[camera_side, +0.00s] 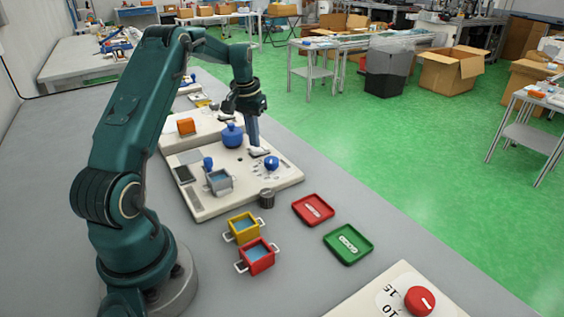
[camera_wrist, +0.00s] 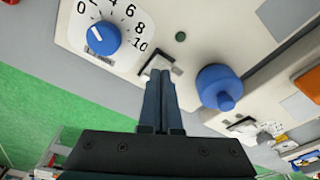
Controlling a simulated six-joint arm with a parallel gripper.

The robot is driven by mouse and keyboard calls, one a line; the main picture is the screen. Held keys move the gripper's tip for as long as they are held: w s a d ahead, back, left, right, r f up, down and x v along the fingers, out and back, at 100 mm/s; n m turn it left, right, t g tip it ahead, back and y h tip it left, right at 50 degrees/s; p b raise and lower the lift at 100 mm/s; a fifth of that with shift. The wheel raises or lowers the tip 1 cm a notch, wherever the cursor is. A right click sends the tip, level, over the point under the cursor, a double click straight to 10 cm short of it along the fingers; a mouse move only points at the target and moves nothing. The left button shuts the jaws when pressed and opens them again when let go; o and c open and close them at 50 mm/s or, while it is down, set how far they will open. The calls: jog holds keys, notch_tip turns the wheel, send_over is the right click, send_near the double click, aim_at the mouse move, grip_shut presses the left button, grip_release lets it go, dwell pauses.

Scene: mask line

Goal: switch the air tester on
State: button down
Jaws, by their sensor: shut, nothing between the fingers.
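A cream panel (camera_side: 215,205) carries a blue dial knob (camera_side: 271,163), a blue domed part (camera_side: 232,136) and a white switch (camera_side: 259,151). I take this panel for the air tester; no readable name confirms it. In the wrist view the knob (camera_wrist: 101,38) sits on a 0–10 scale with its white mark near 0. The white switch (camera_wrist: 160,66) lies right at the tips of my gripper (camera_wrist: 159,74). My gripper (camera_side: 254,145) points down, shut and empty, over the switch. The fingertips hide part of the switch; I cannot tell contact or its position.
On the panel are a grey pot (camera_side: 219,182) and a dark screen (camera_side: 184,174). Another panel (camera_side: 205,119) lies behind.

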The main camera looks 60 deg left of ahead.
aim_at(255, 149)
jog(key=shift+f, duration=0.55)
jog(key=shift+r, duration=3.5)
jog(key=w+d+r+m+t, duration=0.1)
jog(key=d+r+m+t, duration=0.15)
jog(key=d+r, duration=0.95)
jog(key=s+d+r+m+t, duration=0.1)
jog(key=s+d+m, duration=0.2)
jog(key=s+d, duration=0.6)
jog(key=s+d+f, duration=0.7)
jog(key=s+f, duration=0.1)
jog(key=shift+s+h, duration=0.15)
jog(key=shift+h, duration=0.25)
